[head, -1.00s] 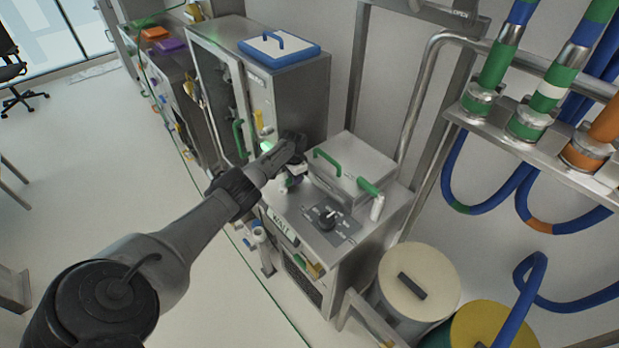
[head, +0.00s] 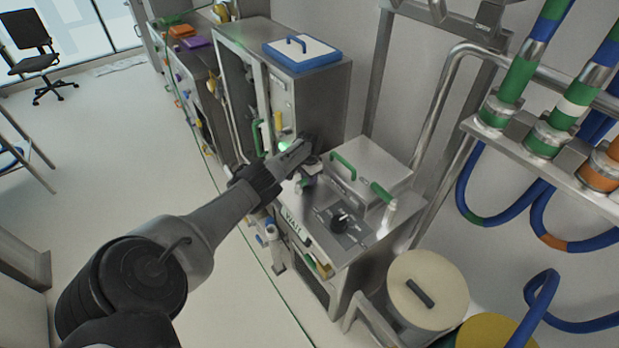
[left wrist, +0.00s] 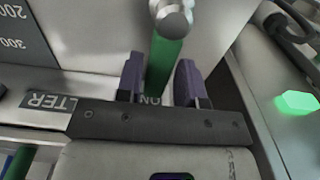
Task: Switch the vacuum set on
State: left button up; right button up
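A steel unit (head: 370,240) with a black rotary knob (head: 341,222), a front label and green handles stands in the head view's middle; I cannot tell whether it is the vacuum set. My left gripper (head: 312,172) is at its far left corner, its fingers small and partly hidden. In the left wrist view, its two dark purple fingers (left wrist: 160,82) are apart, with a green lever (left wrist: 165,62) between them. The lever has a silver end. Whether the fingers touch the lever is unclear. My right gripper is out of view.
A tall steel cabinet (head: 318,105) with a blue-rimmed tray (head: 304,52) on top stands behind the unit. A green light (left wrist: 297,103) glows close by. Lidded drums (head: 428,290) and blue hoses (head: 520,200) are at the right.

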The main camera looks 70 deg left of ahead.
pick_arm(q)
jog(key=shift+o, duration=1.1)
jog(key=shift+f, duration=0.1)
notch_tip(320, 180, up, 6)
jog(key=p, duration=0.3)
notch_tip(320, 180, up, 8)
jog(key=p, duration=0.2)
